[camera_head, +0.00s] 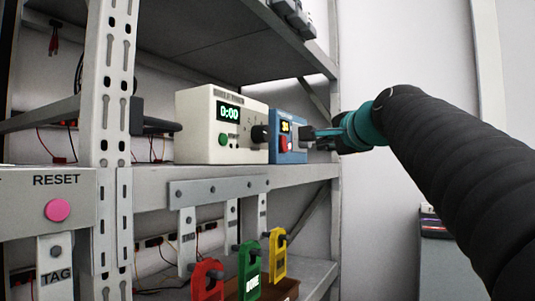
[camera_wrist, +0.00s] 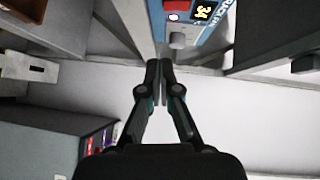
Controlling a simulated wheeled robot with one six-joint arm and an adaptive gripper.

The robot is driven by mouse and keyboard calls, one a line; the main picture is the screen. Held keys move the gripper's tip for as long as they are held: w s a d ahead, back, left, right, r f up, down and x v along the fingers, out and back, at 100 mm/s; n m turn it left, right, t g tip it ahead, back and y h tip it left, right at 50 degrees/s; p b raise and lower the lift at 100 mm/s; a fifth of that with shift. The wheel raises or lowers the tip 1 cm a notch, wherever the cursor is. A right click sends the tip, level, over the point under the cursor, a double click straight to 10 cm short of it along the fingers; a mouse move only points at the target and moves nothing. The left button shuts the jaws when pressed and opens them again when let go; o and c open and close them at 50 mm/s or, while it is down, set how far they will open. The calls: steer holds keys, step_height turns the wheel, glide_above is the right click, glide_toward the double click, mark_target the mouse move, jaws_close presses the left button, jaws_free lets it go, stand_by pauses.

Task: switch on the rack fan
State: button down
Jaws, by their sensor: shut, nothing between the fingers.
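A blue control box (camera_head: 289,155) stands on the middle shelf beside a cream box. In the wrist view the box (camera_wrist: 205,35) is at the top, with the red switch (camera_wrist: 176,5), the display (camera_wrist: 204,11) and a grey knob (camera_wrist: 177,41). My gripper (camera_head: 309,133) is shut and empty in front of the box's right side. In the wrist view its fingertips (camera_wrist: 159,66) are together just short of the knob; I cannot tell whether they touch. No fan is clearly visible.
The cream timer box (camera_head: 205,145) reads 0:00 and has a green button and a black knob. Red, green and yellow tags (camera_head: 249,270) hang below the shelf (camera_head: 215,178). A pink RESET button (camera_head: 58,210) is at left. A rack post (camera_head: 108,150) stands left of the boxes.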

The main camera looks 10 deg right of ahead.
steer(key=shift+w+d+r, duration=0.1)
steer(key=shift+r, duration=0.4)
steer(key=p, duration=0.1)
glide_toward(284, 144)
steer(key=w+d+f, duration=0.2)
steer(key=w+d, duration=0.2)
steer(key=w, duration=0.1)
steer(key=a, duration=0.1)
steer(key=w+a, duration=0.2)
steer(key=shift+w+a+f+p, duration=0.1)
steer(key=shift+w+a+p, duration=0.15)
steer(key=shift+a+p, duration=0.15)
steer(key=shift+d+f, duration=0.1)
steer(key=shift+d, duration=0.1)
